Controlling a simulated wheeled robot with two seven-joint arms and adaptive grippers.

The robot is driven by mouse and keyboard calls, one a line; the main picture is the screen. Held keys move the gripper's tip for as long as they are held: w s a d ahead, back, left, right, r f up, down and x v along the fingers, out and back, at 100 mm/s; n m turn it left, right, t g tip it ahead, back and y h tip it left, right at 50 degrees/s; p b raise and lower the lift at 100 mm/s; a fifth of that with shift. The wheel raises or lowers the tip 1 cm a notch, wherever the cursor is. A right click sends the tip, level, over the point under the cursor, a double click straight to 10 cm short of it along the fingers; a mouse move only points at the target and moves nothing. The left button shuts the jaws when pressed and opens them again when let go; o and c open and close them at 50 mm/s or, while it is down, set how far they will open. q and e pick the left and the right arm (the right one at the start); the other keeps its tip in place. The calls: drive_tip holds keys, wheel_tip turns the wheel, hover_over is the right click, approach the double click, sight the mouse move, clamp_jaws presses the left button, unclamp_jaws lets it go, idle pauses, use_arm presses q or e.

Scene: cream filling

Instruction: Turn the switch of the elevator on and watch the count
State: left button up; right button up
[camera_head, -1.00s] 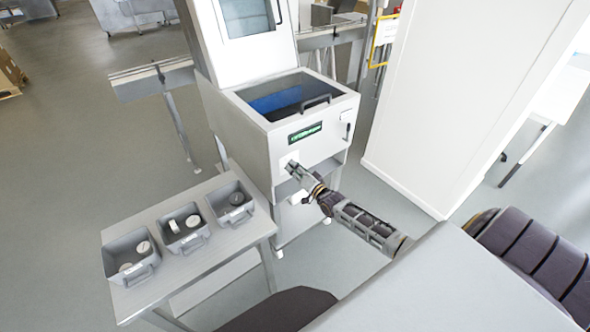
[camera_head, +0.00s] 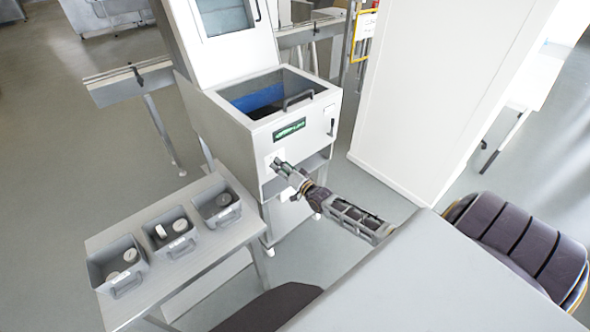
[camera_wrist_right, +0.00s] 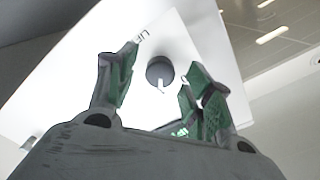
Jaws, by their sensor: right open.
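The elevator (camera_head: 238,145) is a white machine with an open top bin and a green lit display (camera_head: 289,129) on its front. The count on the display is too small to read. In the right wrist view, a round dark switch (camera_wrist_right: 160,71) with a light pointer sits on a white plate (camera_wrist_right: 185,45). My right gripper (camera_head: 277,163) is at the plate on the machine's front. In the wrist view its green-padded fingers (camera_wrist_right: 160,95) are spread, with the switch between and beyond them. No contact with the switch shows. My left gripper is not in view.
A grey side table (camera_head: 205,245) at the left holds three grey bins with round pale items; one is the left bin (camera_head: 127,287). A white pillar (camera_head: 430,100) stands right of the machine. Floor (camera_head: 60,170) is clear at the far left.

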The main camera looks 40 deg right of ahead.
drive_tip(key=s, duration=1.1)
drive_tip(key=shift+s+d, duration=0.3)
drive_tip(key=shift+d, duration=0.15)
idle(0.9)
